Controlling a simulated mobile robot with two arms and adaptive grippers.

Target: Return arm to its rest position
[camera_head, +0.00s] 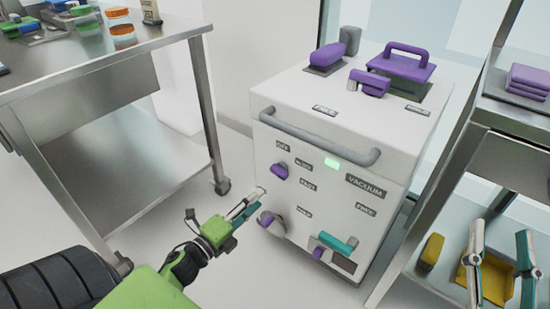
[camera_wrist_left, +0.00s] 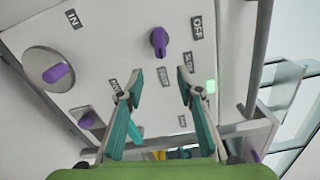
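My left gripper (camera_head: 250,204) reaches in from the left and is in front of the lower left of the white machine's front panel. In the left wrist view its two teal-padded fingers (camera_wrist_left: 155,92) are spread with nothing between them. They point at the panel, below a purple knob (camera_wrist_left: 159,42); I cannot tell whether they touch it. My right gripper (camera_head: 500,240) shows at the lower right with its two fingers apart and upright. No held object shows in it; its wrist is out of view.
The white vacuum machine (camera_head: 300,100) has a grey front rail (camera_head: 318,146), a lit green light (camera_head: 332,163) and a teal handle (camera_head: 338,243). A steel table (camera_head: 130,50) stands left. A rack at right holds a yellow bin (camera_head: 470,284) and purple items (camera_head: 528,80).

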